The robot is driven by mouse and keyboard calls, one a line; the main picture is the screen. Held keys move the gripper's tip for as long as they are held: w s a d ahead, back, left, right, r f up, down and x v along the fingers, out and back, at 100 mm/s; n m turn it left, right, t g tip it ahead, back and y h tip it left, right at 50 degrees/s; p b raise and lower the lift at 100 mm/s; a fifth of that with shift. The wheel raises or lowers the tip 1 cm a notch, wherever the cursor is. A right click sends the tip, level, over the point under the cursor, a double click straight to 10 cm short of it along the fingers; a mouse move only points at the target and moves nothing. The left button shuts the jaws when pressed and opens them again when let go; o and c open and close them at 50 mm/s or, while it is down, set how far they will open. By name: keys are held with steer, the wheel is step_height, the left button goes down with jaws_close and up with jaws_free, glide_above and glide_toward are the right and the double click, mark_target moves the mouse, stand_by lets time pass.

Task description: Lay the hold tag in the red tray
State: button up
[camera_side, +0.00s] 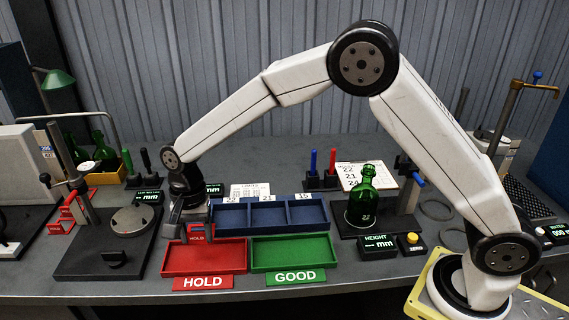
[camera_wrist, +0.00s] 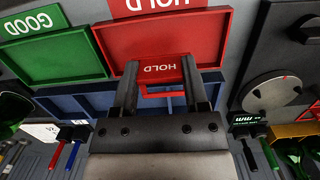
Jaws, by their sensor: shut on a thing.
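The hold tag (camera_side: 197,232) is a small red piece marked HOLD. It also shows in the wrist view (camera_wrist: 162,71), between the fingers of my gripper (camera_wrist: 157,68). My gripper is shut on the tag and holds it over the back part of the red tray (camera_side: 212,262). In the side view my gripper (camera_side: 190,218) points downward and partly hides the tag. The red tray is empty, with a HOLD plate at its front, and its open floor shows in the wrist view (camera_wrist: 150,40). The exact height of the tag above the tray is hard to tell.
A green tray (camera_side: 292,253) marked GOOD stands right beside the red one. A blue three-part tray (camera_side: 270,215) lies directly behind both. A green bottle (camera_side: 365,195) stands on a height gauge at right. A dark fixture with a round plate (camera_side: 133,221) is at left.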

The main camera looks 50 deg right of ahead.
mark_target(205, 269)
steer(key=shift+f, duration=0.15)
steer(key=shift+f, duration=3.2)
steer(key=shift+f, duration=0.6)
steer(key=o, duration=1.3)
steer(key=shift+r, duration=0.1)
steer(key=shift+w+d+r, duration=0.1)
steer(key=shift+r, duration=1.15)
steer(key=shift+w+d+r, duration=0.1)
steer(key=shift+d+r, duration=0.05)
steer(key=shift+r, duration=1.15)
steer(key=shift+w+d+r, duration=0.1)
steer(key=shift+r, duration=1.15)
